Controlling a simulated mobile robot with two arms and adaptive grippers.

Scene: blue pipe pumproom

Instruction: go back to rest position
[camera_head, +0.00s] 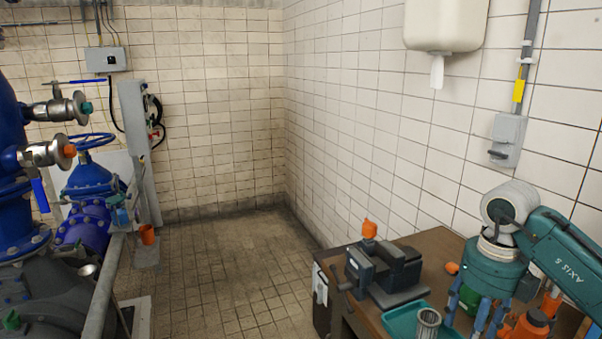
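My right arm comes in from the right edge, teal with grey joints, and bends down over the workbench. My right gripper (474,316) points down with blue fingers over the right part of the bench. A green object (468,298) shows between or behind the fingers; I cannot tell whether it is held. The fingertips are partly cut off or hidden near the lower edge. My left gripper is not in view.
The workbench (432,243) carries a dark vise (385,272), a teal tray (403,322), a metal cup (427,322) and orange items beside the gripper. Blue pipes and valves (88,178) fill the left. The tiled floor (225,265) between is clear. A dispenser (445,25) hangs on the wall.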

